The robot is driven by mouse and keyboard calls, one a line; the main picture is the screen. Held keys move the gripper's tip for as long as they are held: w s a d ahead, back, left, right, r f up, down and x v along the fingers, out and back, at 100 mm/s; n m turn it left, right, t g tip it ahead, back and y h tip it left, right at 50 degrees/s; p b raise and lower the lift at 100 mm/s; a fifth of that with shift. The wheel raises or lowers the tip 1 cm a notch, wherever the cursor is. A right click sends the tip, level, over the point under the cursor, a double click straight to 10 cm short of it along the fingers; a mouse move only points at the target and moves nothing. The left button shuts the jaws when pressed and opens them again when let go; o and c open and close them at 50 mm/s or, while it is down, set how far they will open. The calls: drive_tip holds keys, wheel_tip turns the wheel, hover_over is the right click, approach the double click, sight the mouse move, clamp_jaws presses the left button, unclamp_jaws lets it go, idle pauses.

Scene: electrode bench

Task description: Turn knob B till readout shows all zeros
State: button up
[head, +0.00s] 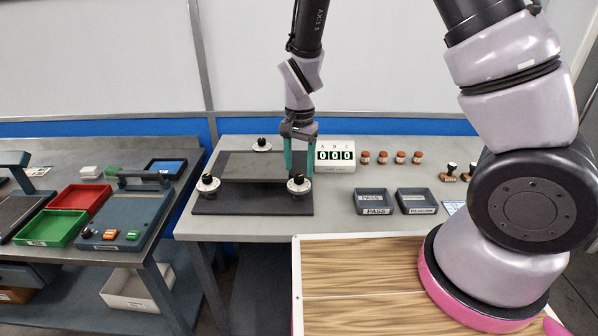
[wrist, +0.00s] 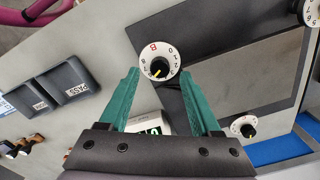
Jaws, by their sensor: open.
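Knob B (wrist: 158,66) is a white dial with a red B, printed numbers and a black centre with a yellow mark. In the head view it (head: 298,185) sits at the front right corner of the dark plate. My gripper (head: 299,172) points down just above it, its teal fingers apart and empty. In the wrist view the open fingertips (wrist: 160,74) lie left and right of the dial, not closed on it. The readout (head: 335,154) is a white box labelled A, B, C; its digits look like 0 0 0. In the wrist view it (wrist: 150,126) is mostly hidden by my gripper.
Two similar dials, front left (head: 208,184) and back (head: 262,145), stand on the dark plate (head: 236,204). A left bench holds red (head: 80,197) and green trays (head: 45,229).

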sight(301, 176)
wheel_tip(301, 176, up, 8)
drive_tip(key=shift+r, duration=0.1)
idle(0.4)
drive_tip(key=s+d+r+t+y, duration=0.2)
drive_tip(key=d+r+t+y, duration=0.1)
drive_tip(key=d+r, duration=1.2)
drive_tip(key=s+d+r+n+t+h, duration=0.1)
drive_tip(key=s+d+r+t, duration=0.3)
drive_tip(key=s+d+r, duration=0.3)
wheel_tip(301, 176, up, 4)
drive_tip(key=s, duration=0.2)
drive_tip(key=shift+s+d+n, duration=0.3)
drive_tip(key=shift+d, duration=0.05)
